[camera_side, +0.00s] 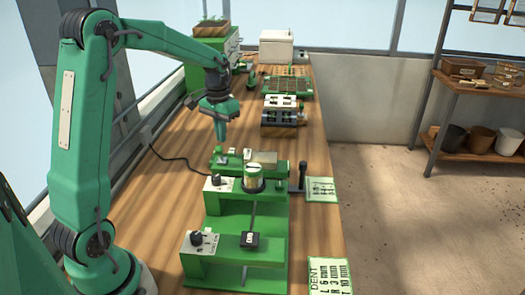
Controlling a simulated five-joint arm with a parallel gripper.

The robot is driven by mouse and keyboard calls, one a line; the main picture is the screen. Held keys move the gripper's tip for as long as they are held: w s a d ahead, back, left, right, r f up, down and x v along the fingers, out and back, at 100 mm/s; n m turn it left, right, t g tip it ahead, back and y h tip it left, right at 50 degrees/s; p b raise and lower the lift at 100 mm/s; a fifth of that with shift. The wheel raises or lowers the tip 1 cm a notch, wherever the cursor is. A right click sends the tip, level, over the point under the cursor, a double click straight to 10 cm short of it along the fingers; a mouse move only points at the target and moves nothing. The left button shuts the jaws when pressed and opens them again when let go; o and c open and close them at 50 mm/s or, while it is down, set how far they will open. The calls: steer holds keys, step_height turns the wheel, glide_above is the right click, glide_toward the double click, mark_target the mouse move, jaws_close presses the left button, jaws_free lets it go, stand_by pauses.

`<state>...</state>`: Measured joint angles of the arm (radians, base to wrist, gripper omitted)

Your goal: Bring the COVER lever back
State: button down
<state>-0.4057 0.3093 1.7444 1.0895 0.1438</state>
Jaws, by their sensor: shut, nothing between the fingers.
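My gripper (220,136) hangs from my green arm, pointing down, with its fingers together and nothing held. It is above the left rear part of the green seeder (262,212), near a small green knob-like part (218,151); I cannot tell whether they touch. An upright dark lever (302,176) stands at the seeder's right side, well to the right of my gripper. A black block with white marks (250,239) sits on a thin rod at the seeder's front. No COVER label is readable, so I cannot tell which part is that lever.
Dials (197,238) sit on the seeder's left side. Cards lie at right, one reading DENT (329,276). Behind stand a silver-grey block unit (282,112), a green gridded tray (287,84) and a white box (276,46). A black cable (172,158) crosses the wooden bench's left side.

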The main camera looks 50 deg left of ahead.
steer(key=shift+w+a+r, duration=0.15)
steer(key=shift+r, duration=0.85)
steer(key=shift+w+a+r, duration=0.15)
steer(key=shift+r, duration=0.8)
steer(key=s+d+r+m+t, duration=0.1)
steer(key=s+d+r, duration=0.2)
steer(key=s+d, duration=0.15)
steer(key=s+d+r+t, duration=0.2)
steer(key=s+d+r, duration=0.1)
steer(key=d, duration=0.3)
steer(key=s+d+f+m+t, duration=0.2)
steer(key=s+d, duration=0.5)
steer(key=s, duration=0.4)
steer(key=shift+s+d+t, duration=0.3)
steer(key=shift+d, duration=0.05)
